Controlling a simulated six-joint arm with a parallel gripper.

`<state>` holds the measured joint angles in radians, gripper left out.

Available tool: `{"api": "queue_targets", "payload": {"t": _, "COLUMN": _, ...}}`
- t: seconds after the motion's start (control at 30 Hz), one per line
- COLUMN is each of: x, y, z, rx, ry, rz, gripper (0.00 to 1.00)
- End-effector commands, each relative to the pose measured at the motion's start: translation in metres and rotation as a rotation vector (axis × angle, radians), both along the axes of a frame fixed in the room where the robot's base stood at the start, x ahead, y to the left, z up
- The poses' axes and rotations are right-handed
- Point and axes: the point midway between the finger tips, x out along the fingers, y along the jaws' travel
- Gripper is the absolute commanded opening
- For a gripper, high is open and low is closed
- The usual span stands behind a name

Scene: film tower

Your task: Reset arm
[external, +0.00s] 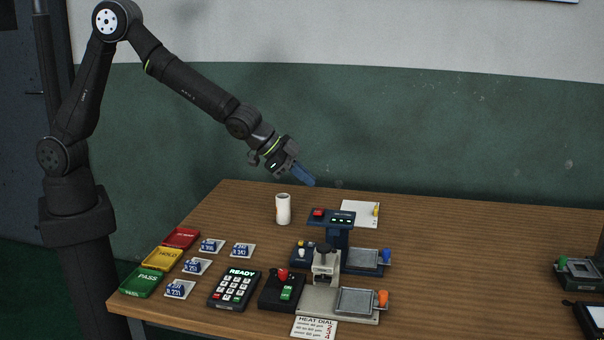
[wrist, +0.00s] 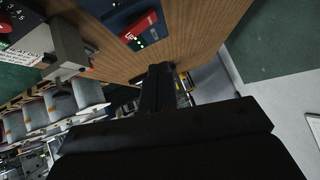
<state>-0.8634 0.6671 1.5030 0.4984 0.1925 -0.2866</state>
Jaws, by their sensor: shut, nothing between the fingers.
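My arm reaches in from the left, and my gripper (external: 310,181) hangs in the air above the back part of the wooden table (external: 440,225). Its blue-grey fingers are shut with nothing between them and point down to the right. In the wrist view the dark fingers (wrist: 158,85) are together in the middle of the picture. The gripper touches nothing that I can see.
Below stand a white cup (external: 283,209), a blue device with a lit panel (external: 331,217), a grey press (external: 325,262), a keypad (external: 234,289) and a joystick box (external: 282,290). Red, yellow and green trays (external: 142,282) line the left edge. The table's right middle is clear.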

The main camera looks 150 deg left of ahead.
Motion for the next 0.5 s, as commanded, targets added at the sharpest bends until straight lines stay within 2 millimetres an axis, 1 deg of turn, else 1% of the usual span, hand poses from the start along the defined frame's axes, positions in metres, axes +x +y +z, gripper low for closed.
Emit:
{"api": "queue_targets", "payload": {"t": 0.03, "x": 0.004, "y": 0.003, "z": -0.007, "rx": -0.002, "ry": 0.001, "rz": 0.000, "gripper": 0.00}}
{"api": "queue_targets", "payload": {"t": 0.17, "x": 0.015, "y": 0.014, "z": -0.018, "rx": 0.000, "ry": -0.001, "rz": 0.000, "gripper": 0.00}}
{"api": "queue_targets", "payload": {"t": 0.2, "x": 0.013, "y": 0.011, "z": -0.011, "rx": 0.003, "ry": -0.003, "rz": -0.001, "gripper": 0.00}}
{"api": "queue_targets", "payload": {"t": 0.3, "x": 0.008, "y": 0.003, "z": -0.003, "rx": 0.002, "ry": -0.002, "rz": -0.001, "gripper": 0.00}}
{"api": "queue_targets", "payload": {"t": 0.5, "x": 0.002, "y": -0.005, "z": 0.005, "rx": 0.001, "ry": -0.001, "rz": 0.000, "gripper": 0.00}}
